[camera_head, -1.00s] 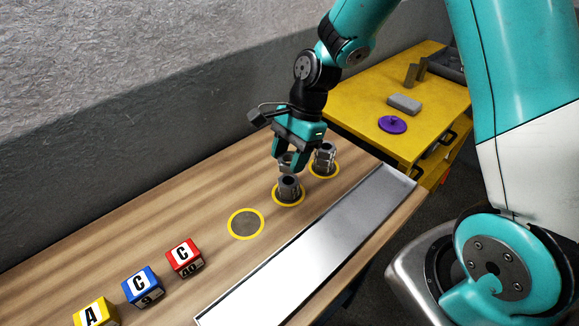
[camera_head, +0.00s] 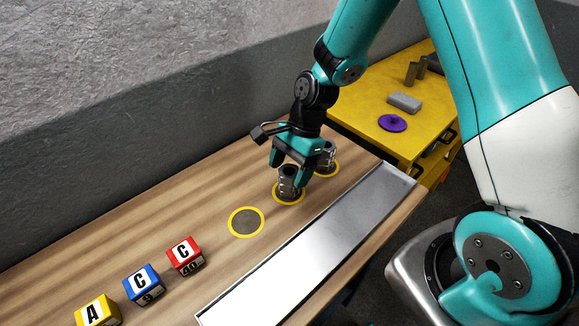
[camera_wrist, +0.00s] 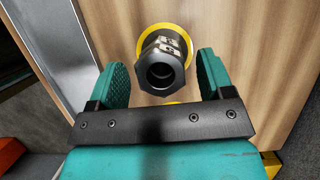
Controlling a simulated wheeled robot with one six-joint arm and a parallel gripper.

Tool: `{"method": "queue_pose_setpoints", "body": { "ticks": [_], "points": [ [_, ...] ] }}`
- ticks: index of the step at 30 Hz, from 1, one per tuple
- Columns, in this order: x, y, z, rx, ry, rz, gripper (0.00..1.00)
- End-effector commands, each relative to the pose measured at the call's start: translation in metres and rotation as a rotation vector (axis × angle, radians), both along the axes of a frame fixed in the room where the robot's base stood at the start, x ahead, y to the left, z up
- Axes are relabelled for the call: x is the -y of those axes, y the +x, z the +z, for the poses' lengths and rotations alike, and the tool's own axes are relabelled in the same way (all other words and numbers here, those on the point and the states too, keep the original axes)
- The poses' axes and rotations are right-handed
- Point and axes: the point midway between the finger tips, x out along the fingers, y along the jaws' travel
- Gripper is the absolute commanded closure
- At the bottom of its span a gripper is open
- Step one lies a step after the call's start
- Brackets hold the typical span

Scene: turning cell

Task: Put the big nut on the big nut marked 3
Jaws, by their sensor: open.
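A dark grey hexagonal nut column (camera_head: 288,182) stands upright in the middle yellow ring of the bench. It looks taller than one nut, but I cannot tell a seam between two. In the wrist view the hexagonal top with its round hole (camera_wrist: 162,73) faces me; pale marks on its side are not readable. My gripper (camera_head: 289,169) is open around the column, its teal fingers either side of the top, with gaps in the wrist view (camera_wrist: 161,72). Another grey nut (camera_head: 328,155) stands in the far ring, partly behind my gripper.
An empty ringed grey spot (camera_head: 246,222) lies nearer on the bench. Red (camera_head: 186,255), blue (camera_head: 143,285) and yellow (camera_head: 97,311) lettered cubes stand at the lower left. A metal strip (camera_head: 310,245) runs along the bench edge. A yellow cabinet (camera_head: 360,117) stands behind.

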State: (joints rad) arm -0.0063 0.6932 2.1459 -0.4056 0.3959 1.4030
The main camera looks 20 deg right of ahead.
Motion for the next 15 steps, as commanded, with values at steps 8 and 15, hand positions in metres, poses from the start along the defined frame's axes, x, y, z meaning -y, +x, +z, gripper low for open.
{"method": "queue_pose_setpoints", "body": {
  "ticks": [8,15],
  "points": [
    [0.006,0.003,0.017,0.006,0.001,-0.002,0.26],
    [0.026,0.009,0.066,0.007,0.000,-0.003,0.26]
  ]
}}
